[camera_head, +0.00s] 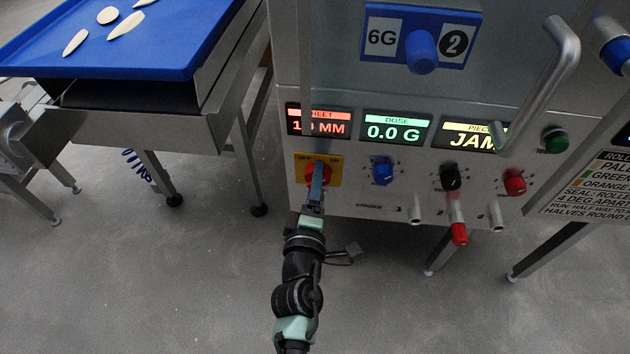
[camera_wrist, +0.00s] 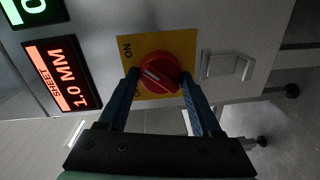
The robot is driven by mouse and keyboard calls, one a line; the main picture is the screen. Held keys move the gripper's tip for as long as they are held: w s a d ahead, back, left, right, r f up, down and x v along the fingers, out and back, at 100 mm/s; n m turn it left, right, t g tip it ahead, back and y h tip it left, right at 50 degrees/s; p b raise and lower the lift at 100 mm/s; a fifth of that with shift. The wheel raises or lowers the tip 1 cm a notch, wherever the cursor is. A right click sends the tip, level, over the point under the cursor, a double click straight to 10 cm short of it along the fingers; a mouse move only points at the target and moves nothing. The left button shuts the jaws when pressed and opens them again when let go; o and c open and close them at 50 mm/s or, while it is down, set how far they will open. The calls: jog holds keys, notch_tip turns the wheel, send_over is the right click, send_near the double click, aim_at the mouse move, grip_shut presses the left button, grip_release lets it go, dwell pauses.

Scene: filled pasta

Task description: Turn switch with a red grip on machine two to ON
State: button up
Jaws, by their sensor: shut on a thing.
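The switch with the red grip (camera_head: 311,171) sits on a yellow plate (camera_head: 332,161) at the lower left of the machine front. The plate carries OFF on the left and ON on the right in the head view. My gripper (camera_head: 319,168) reaches it from below, its blue finger covering part of the grip. In the wrist view the gripper (camera_wrist: 160,80) is shut with one blue finger on each side of the red grip (camera_wrist: 158,68). A white mark on the grip points towards the lettered edge, roughly between the two words. The OFF word is partly hidden by a finger.
Blue (camera_head: 383,171), black (camera_head: 451,177) and red (camera_head: 514,182) knobs lie to the right on the same panel. Lit displays (camera_head: 396,128) run above them. A bar handle (camera_head: 548,75) sticks out at upper right. A blue tray (camera_head: 150,60) stands at left.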

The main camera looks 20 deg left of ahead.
dwell(0.6)
jog(key=o, duration=1.4)
jog(key=shift+c, duration=0.2)
jog(key=v, duration=1.3)
